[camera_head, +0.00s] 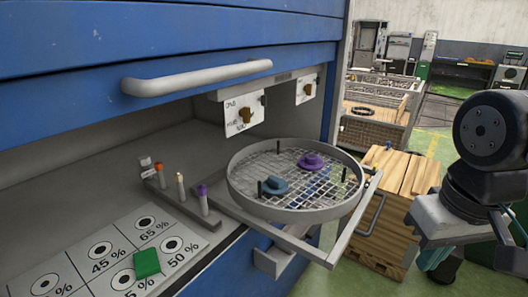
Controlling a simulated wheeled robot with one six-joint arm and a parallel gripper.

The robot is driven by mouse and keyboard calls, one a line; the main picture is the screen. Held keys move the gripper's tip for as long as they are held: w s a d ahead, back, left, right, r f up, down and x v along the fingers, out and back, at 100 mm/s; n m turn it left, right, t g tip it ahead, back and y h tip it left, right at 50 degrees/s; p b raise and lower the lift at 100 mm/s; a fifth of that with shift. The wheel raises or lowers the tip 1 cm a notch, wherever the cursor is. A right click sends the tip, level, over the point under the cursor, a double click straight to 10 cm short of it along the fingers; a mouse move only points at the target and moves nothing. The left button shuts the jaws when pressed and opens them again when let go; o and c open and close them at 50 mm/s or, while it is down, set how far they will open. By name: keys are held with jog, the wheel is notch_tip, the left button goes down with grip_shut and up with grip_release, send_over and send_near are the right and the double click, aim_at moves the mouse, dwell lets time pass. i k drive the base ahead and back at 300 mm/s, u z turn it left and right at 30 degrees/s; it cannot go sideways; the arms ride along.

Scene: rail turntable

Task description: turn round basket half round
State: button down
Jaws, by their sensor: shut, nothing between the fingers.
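The round basket (235,190) is a shallow grey metal ring with a wire mesh floor. It sits level on a grey rail frame (342,236) that sticks out from the blue cabinet's counter. A blue-grey hat-shaped piece (274,186) lies on the mesh at the near left, and a purple one (311,162) lies farther back to the right. Several short dark pegs stand up inside the basket. My gripper (437,262) hangs at the right, apart from the basket and holding nothing. It is shut, though its fingertips are dark and hard to make out.
A blue cabinet front with a grey bar handle (200,79) hangs above the counter. Left of the basket are a rack (181,205) with coloured-top tubes, a percentage-marked sheet (82,262) and a green block (147,263). A wooden crate (390,222) stands behind the basket's right side.

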aim_at(279, 214)
jog(key=u, duration=0.2)
jog(key=i, duration=0.85)
jog(key=z, duration=0.45)
